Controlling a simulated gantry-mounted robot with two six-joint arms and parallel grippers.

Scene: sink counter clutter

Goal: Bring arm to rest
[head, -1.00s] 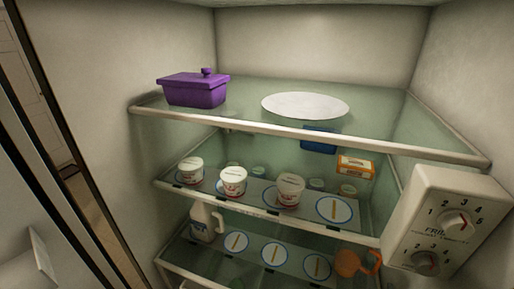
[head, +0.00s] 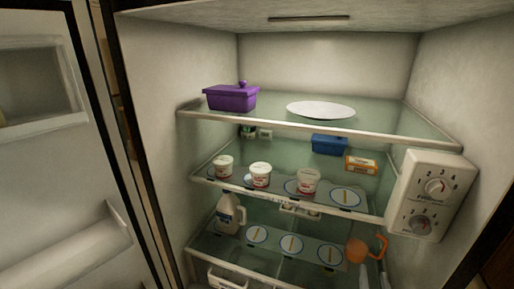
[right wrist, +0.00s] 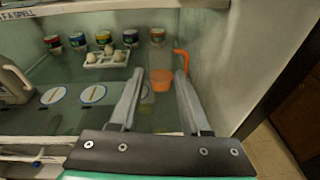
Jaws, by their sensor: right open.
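My right gripper (right wrist: 159,74) is open in the right wrist view, with its two fingers apart and pointing into the fridge over a lower shelf. An orange cup (right wrist: 160,85) with a handle appears between the fingertips. It seems to stand beyond them, and I see no contact. The same cup shows at the lower right in the head view (head: 357,250). I cannot make out my right gripper clearly in the head view. My left gripper is in neither current view.
A purple lidded dish (head: 231,98) and a white plate (head: 321,110) sit on the top shelf. Several white tubs stand on the shelf below. A milk jug (head: 229,214) stands lower. The control box (head: 430,195) is on the right wall. The open door (head: 60,190) is at left.

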